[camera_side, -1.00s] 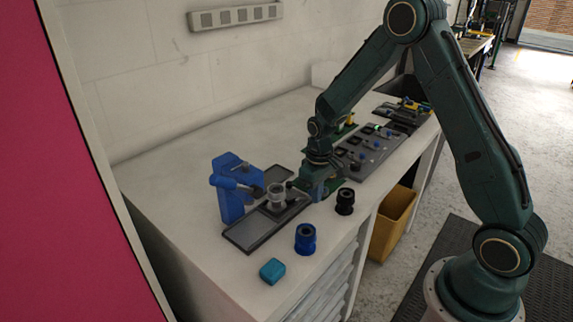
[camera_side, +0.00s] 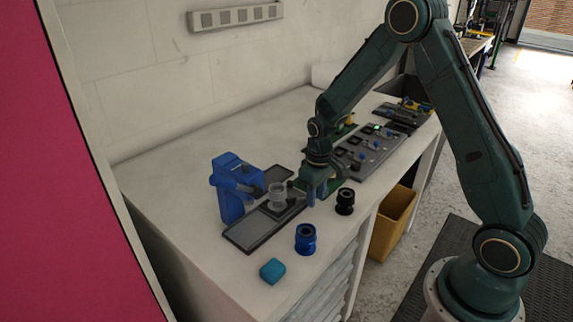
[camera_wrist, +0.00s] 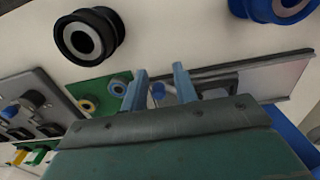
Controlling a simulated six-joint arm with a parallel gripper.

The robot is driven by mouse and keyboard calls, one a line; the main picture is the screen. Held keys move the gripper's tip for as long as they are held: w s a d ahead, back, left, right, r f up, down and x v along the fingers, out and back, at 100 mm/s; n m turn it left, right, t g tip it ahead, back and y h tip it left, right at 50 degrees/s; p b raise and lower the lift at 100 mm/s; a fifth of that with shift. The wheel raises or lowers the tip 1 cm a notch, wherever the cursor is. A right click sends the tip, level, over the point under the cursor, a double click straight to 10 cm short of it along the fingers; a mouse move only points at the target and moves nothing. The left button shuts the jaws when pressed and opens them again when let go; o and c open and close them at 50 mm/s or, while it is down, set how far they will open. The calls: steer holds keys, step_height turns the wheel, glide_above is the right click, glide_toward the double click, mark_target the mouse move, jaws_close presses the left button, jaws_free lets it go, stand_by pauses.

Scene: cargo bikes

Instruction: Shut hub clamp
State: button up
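The blue clamp stand (camera_side: 231,200) stands upright at the left end of the work, its arm reaching right toward a clear cup-shaped hub (camera_side: 277,192) on a grey tray (camera_side: 240,238). I cannot tell whether the clamp is open or shut. My gripper (camera_side: 316,198) points down just right of the tray and hub, low over the bench. In the wrist view my gripper's two blue fingers (camera_wrist: 160,78) are apart. The blue clamp base (camera_wrist: 290,128) shows at right.
A black ring part (camera_side: 345,201) stands just right of my gripper. A blue ring part (camera_side: 305,239) and a teal block (camera_side: 272,271) lie nearer the bench's front edge. A panel with knobs (camera_side: 365,152) is behind. The bench's back left is clear.

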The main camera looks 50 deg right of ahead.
stand_by(0.3)
steer(key=shift+s+r, duration=0.1)
steer(key=shift+r, duration=2.1)
steer(key=shift+r, duration=0.15)
step_height(320, 180, up, 3)
steer(key=shift+f, duration=0.15)
steer(key=s+a+r+t, duration=0.1)
steer(key=s+a+r, duration=0.1)
steer(key=s+r, duration=0.4)
steer(key=s+a+r+t, duration=0.2)
steer(key=s+a+r, duration=0.15)
steer(key=r, duration=0.45)
steer(key=s+a+r+t, duration=0.1)
steer(key=s+r, duration=0.1)
steer(key=s, duration=0.5)
steer(key=s+a+r+t, duration=0.1)
steer(key=s+r, duration=0.1)
steer(key=s, duration=0.4)
steer(key=shift+s+a+r+t, duration=0.25)
steer(key=shift+s+r+t, duration=0.05)
steer(key=shift+s, duration=0.1)
